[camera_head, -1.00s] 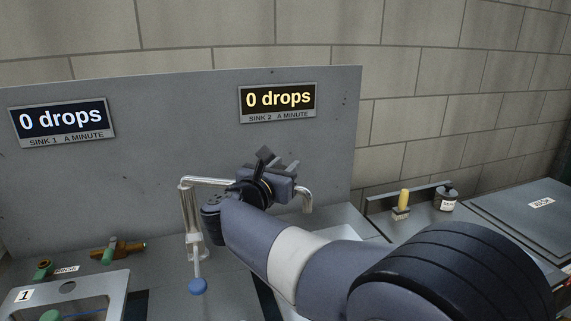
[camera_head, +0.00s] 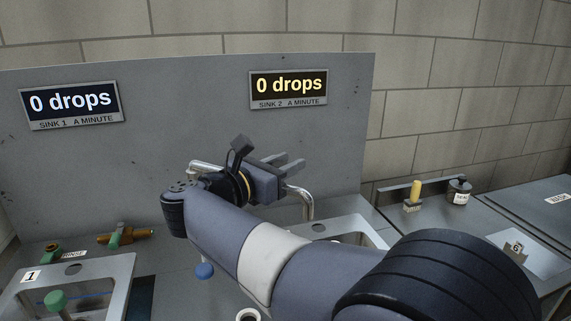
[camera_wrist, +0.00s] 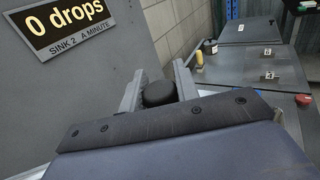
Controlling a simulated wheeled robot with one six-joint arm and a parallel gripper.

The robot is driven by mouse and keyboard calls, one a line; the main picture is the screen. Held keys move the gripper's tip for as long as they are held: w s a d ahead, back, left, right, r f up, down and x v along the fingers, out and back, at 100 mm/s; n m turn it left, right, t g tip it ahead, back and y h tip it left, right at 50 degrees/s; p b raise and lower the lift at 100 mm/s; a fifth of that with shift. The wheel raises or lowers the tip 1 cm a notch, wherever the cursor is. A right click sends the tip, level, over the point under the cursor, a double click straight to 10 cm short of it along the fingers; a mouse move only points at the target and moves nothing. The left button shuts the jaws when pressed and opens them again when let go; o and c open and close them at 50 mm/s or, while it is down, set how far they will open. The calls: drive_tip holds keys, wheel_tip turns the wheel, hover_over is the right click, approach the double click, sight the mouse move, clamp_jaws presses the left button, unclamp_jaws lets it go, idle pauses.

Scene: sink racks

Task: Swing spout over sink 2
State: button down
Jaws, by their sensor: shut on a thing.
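The silver spout (camera_head: 308,206) runs from its left end (camera_head: 202,167) behind my arm to a down-bent outlet on the right. My gripper (camera_head: 291,164) is shut on the spout near that bend. In the wrist view, a dark round cap (camera_wrist: 158,93) sits between the fingers (camera_wrist: 157,85); the pipe below it is hidden. Sink 2's pale metal rim (camera_head: 372,238) shows to the right of the outlet, partly covered by my arm. The outlet appears near the left part of this rim; its exact position over the basin is unclear. The Sink 2 display (camera_head: 289,87) reads 0 drops.
Sink 1 (camera_head: 113,278) and a brass-and-green fitting (camera_head: 125,235) are at left. A grey panel (camera_head: 190,120) stands behind. A yellow-handled item (camera_head: 414,195) and a dark jar (camera_head: 459,191) stand at right.

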drive_tip(key=c, duration=1.1)
unclamp_jaws()
drive_tip(key=shift+o, duration=0.2)
drive_tip(key=b+v, duration=0.1)
drive_tip(key=v, duration=1)
drive_tip(key=shift+w+d, duration=0.15)
drive_tip(key=p+x, duration=0.1)
drive_tip(key=x, duration=0.9)
drive_tip(key=shift+w+d, duration=0.2)
drive_tip(key=shift+w, duration=0.2)
